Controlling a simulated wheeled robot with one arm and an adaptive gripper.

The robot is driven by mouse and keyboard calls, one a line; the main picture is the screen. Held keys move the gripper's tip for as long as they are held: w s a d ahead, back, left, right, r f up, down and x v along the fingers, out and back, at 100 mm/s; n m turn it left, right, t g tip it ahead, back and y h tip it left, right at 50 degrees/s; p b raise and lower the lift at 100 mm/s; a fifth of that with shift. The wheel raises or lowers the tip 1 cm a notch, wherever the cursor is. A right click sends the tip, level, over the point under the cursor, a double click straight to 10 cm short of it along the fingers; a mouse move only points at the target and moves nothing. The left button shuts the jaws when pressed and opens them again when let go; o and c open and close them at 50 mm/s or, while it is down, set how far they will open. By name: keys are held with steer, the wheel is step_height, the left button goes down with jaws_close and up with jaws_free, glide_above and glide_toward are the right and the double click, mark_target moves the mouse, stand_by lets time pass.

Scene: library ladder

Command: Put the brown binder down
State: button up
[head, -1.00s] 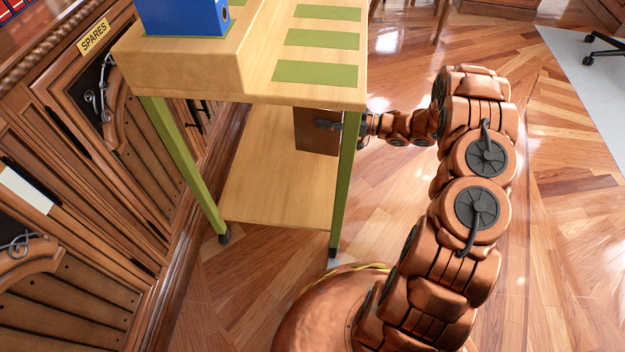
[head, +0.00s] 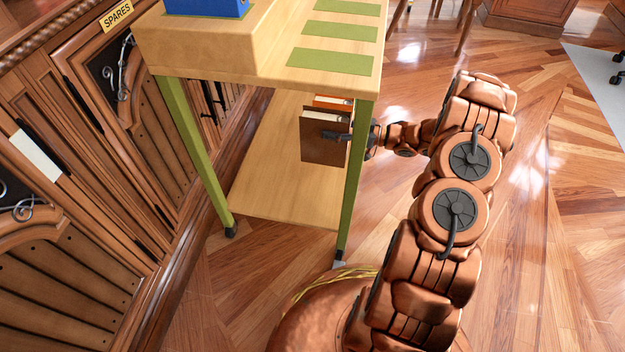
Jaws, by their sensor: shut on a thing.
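The brown binder (head: 322,150) is upright under the cart's top, over the right part of the lower shelf (head: 262,185). Its pale page edge shows at the top. My gripper (head: 340,136) reaches in from the right, past the green leg, and is shut on the binder. The leg partly hides the gripper. I cannot tell whether the binder's bottom touches the shelf. An orange-red binder (head: 335,101) shows just behind the brown one, partly hidden.
The cart's top (head: 272,72) has green mats (head: 330,61) and a raised block with a blue binder (head: 208,7). Green legs (head: 357,170) stand at the corners. Wooden cabinets (head: 150,150) line the left. The lower shelf's left and front parts are bare.

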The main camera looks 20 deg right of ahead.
mark_target(330, 151)
step_height(330, 151, down, 10)
steer(key=b, duration=0.4)
stand_by(0.3)
steer(key=o, duration=1.4)
steer(key=shift+f, duration=0.1)
steer(key=shift+p+v, duration=2)
steer(key=shift+v, duration=4)
steer(key=shift+s, duration=0.1)
